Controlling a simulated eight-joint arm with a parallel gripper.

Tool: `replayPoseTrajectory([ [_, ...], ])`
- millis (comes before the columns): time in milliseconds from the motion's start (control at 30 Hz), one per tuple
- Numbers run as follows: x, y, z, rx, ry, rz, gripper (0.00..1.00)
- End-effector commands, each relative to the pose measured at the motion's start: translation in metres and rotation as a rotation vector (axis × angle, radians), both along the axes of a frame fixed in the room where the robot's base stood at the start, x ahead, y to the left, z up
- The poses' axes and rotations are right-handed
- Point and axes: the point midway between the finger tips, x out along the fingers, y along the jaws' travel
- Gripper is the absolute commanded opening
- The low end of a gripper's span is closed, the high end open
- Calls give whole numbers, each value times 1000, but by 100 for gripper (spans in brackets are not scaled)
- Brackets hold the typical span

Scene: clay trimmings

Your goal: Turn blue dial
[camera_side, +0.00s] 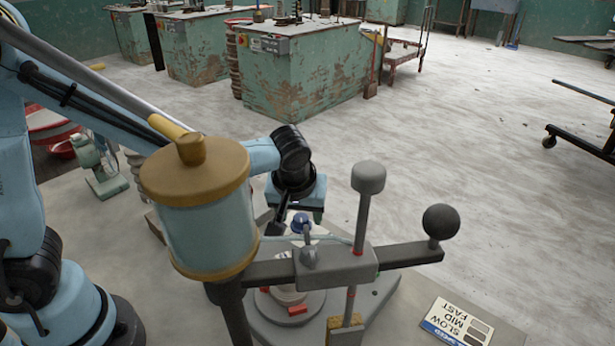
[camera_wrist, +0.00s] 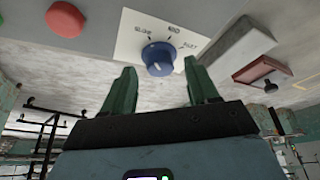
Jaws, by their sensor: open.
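The blue dial (camera_wrist: 158,55) sits on a white plate (camera_wrist: 126,42) marked with speed words, on a grey panel, in the wrist view. My gripper (camera_wrist: 161,68) is open, with one green finger on each side of the dial in that view. I cannot tell whether the fingers touch it or how far off it is. The dial's pointer setting is unclear.
A red button (camera_wrist: 65,19) and a grey block (camera_wrist: 239,50) flank the dial plate. In the side view, a tan-lidded tank (camera_side: 207,230) and a grey crossbar with a black ball (camera_side: 441,222) stand close by. A speed card (camera_side: 457,322) lies on the bench.

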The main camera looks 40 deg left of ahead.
Motion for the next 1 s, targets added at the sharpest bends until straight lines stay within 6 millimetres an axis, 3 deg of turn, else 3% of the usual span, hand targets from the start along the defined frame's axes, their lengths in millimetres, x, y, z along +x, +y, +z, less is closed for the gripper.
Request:
replayPoseTrajectory([
  [467,3,2,-9,0,0,-1,59],
  [833,3,2,-9,0,0,-1,4],
  [1000,3,2,-9,0,1,-9,3],
])
